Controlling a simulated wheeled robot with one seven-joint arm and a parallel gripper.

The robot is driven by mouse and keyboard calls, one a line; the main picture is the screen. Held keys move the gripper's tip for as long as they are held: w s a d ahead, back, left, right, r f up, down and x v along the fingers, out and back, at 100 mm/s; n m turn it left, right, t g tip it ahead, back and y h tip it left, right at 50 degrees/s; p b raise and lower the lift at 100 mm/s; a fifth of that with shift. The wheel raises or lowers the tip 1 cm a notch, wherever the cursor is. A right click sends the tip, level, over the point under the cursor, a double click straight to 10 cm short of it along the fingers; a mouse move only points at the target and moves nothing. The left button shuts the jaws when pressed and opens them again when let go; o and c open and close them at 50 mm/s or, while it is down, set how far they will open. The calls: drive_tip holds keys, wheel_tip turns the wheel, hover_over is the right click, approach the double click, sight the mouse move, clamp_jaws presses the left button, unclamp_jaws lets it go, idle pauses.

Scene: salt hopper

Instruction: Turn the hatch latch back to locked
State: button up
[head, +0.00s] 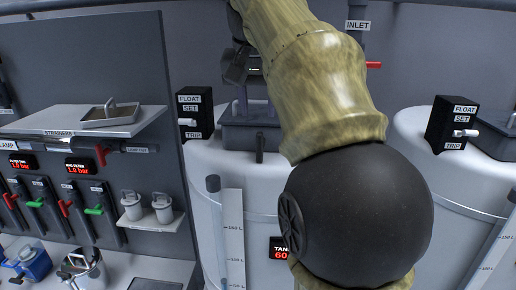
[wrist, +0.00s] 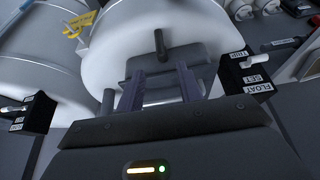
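The hatch (head: 250,136) is a dark grey box-like lid on top of the middle white tank. Its latch looks like a short black handle (head: 259,148) at the hatch's front edge, pointing down toward me. In the wrist view the handle (wrist: 160,43) stands out beyond the hatch (wrist: 165,64), past my fingertips. My gripper (head: 256,100) is above the hatch with fingers pointing down, partly hidden by my arm. In the wrist view my gripper (wrist: 159,78) has its two fingers apart with nothing between them. Whether the fingers touch the hatch cannot be told.
A black FLOAT SET TRIP switch box (head: 189,113) stands left of the hatch, and another (head: 452,124) on the right tank. A clear level tube (head: 217,230) runs up the tank front. A shelf (head: 80,121) with a tray and valves is at left.

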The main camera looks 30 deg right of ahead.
sight(261, 144)
drive_tip(key=x, duration=1.1)
drive_tip(key=shift+w+f, duration=0.3)
drive_tip(key=shift+w, duration=0.1)
drive_tip(key=shift+s+d+f, duration=0.1)
drive_tip(key=shift+s+d, duration=0.05)
drive_tip(key=shift+d, duration=0.2)
drive_tip(key=shift+c, duration=0.3)
drive_tip(key=shift+a, duration=0.2)
clamp_jaws()
